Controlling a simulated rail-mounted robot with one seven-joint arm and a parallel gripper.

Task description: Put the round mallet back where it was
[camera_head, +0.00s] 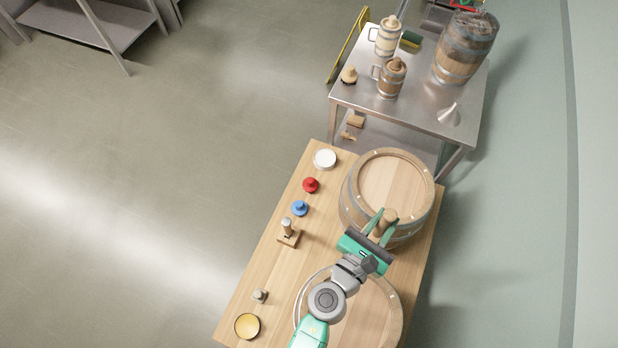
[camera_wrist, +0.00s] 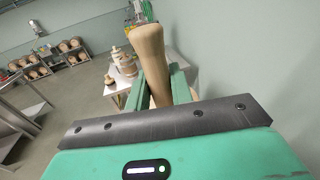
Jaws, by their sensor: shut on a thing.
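My gripper (camera_head: 382,225) is shut on a pale wooden piece, the round mallet (camera_head: 388,216), and holds it over the near edge of the far barrel (camera_head: 396,187). In the wrist view the mallet (camera_wrist: 150,55) stands up between the green fingers (camera_wrist: 155,90) as a smooth wooden shaft with a rounded, wider end. Its lower part is hidden behind the dark bar of my gripper. I cannot tell whether the mallet touches the barrel. The place where it was before is not marked in these views.
A steel table (camera_head: 418,104) with mugs stands beyond.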

